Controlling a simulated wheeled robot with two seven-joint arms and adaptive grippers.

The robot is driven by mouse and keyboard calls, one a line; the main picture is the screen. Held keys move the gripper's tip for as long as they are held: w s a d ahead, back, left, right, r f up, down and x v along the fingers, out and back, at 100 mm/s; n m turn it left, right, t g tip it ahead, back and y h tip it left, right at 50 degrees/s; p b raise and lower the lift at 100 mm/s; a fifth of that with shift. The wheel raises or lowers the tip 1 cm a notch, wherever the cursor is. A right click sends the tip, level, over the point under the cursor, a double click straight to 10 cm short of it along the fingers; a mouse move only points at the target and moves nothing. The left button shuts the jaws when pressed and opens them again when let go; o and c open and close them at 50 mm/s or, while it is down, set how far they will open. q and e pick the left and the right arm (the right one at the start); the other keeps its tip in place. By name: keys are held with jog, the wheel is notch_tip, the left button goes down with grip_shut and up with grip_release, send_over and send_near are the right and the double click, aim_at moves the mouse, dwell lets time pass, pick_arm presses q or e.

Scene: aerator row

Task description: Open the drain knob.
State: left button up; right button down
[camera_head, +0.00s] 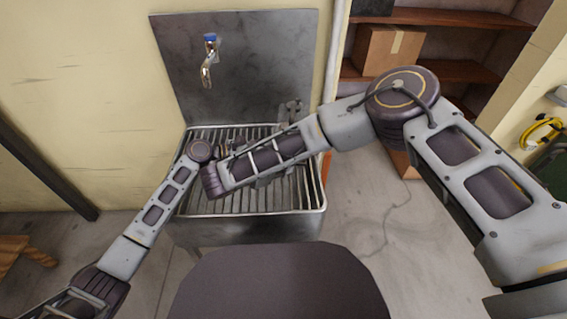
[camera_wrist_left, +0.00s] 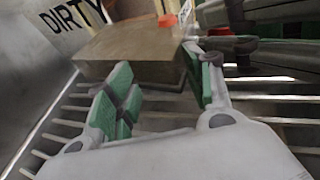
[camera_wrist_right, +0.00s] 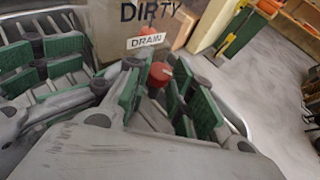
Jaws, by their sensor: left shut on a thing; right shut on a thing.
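A red drain knob (camera_wrist_right: 160,75) shows in the right wrist view, below a white DRAIN label (camera_wrist_right: 147,41). The green-padded fingers of my right gripper (camera_wrist_right: 154,90) stand on either side of it and are shut on it. In the head view my right forearm hides the knob. An orange-red piece (camera_wrist_left: 167,20) shows in the left wrist view; I cannot tell if it is the knob. My left gripper (camera_wrist_left: 162,82) is beside the right one, in front of a grey-brown block (camera_wrist_left: 130,58). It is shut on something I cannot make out.
A DIRTY marking (camera_wrist_right: 150,12) is on the panel behind the grippers. Shelves with a cardboard box (camera_head: 388,52) stand at the back right.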

pick_arm(q)
jog(key=shift+d, duration=0.1)
pick_arm(e)
jog(key=shift+d+n+t+y, duration=0.1)
jog(key=shift+n+t+y, duration=0.3)
jog(key=shift+n, duration=0.1)
pick_arm(q)
jog(key=shift+s, duration=0.1)
pick_arm(e)
jog(key=shift+s+d+n+t+y, duration=0.15)
jog(key=shift+n+t+y, duration=0.35)
jog(key=shift+n+y, duration=0.35)
jog(key=shift+s+d+n+t+y, duration=0.1)
jog(key=shift+d+n+t+y, duration=0.1)
jog(key=shift+n+t+y, duration=0.45)
jog(key=shift+s+d+n+t+y, duration=0.15)
jog(key=shift+n+t+y, duration=0.2)
jog(key=shift+n+y, duration=0.65)
pick_arm(q)
jog(key=shift+d, duration=0.1)
pick_arm(e)
jog(key=shift+d+n+t+y, duration=0.2)
jog(key=shift+n+y, duration=1.05)
jog(key=shift+y, duration=0.2)
jog(key=shift+d+n+t+y, duration=0.2)
jog(key=shift+n+y, duration=1.05)
jog(key=shift+y, duration=0.2)
